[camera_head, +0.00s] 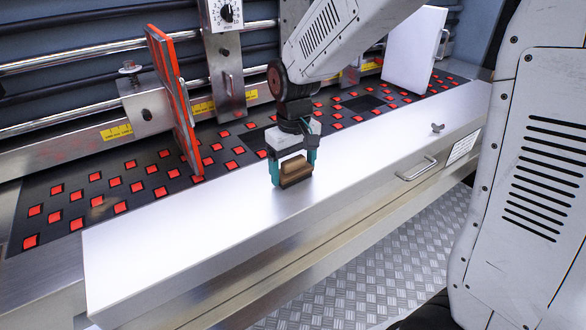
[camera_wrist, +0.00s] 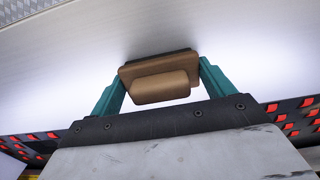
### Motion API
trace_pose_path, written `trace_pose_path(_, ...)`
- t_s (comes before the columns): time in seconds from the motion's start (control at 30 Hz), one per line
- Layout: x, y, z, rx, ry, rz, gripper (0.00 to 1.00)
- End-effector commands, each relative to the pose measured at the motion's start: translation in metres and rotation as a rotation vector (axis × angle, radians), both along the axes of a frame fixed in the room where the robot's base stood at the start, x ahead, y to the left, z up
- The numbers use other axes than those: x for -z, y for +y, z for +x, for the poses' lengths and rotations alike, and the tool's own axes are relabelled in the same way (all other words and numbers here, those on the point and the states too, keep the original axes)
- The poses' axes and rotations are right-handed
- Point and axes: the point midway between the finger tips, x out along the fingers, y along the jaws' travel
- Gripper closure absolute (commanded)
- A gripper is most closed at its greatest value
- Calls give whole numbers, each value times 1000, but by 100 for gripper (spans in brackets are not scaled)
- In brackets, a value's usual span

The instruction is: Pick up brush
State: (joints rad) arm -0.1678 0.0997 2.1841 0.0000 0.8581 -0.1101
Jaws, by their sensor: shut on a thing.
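The brush (camera_head: 294,170) is a small brown block with a raised grip and a dark underside. It is at the white metal ledge, near the middle of the head view. My gripper (camera_head: 292,174) points down over it, with one teal finger on each side. The fingers are shut on the brush. In the wrist view the brush (camera_wrist: 160,78) sits between the two teal fingertips (camera_wrist: 161,82). I cannot tell whether its dark underside touches the ledge or is slightly above it.
The white ledge (camera_head: 180,235) is clear on both sides of the brush. Behind it lies a black bed with red squares (camera_head: 120,208). An orange-edged upright plate (camera_head: 176,100) stands at left, a white panel (camera_head: 415,50) at back right. A handle (camera_head: 417,169) is on the ledge's front.

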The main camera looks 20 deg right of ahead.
Motion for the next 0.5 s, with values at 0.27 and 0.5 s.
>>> trace_pose_path(0.27,-19,0,1,0,-4,1,43)
trace_pose_path(0.5,-38,-1,-20,-1,-2,1,43)
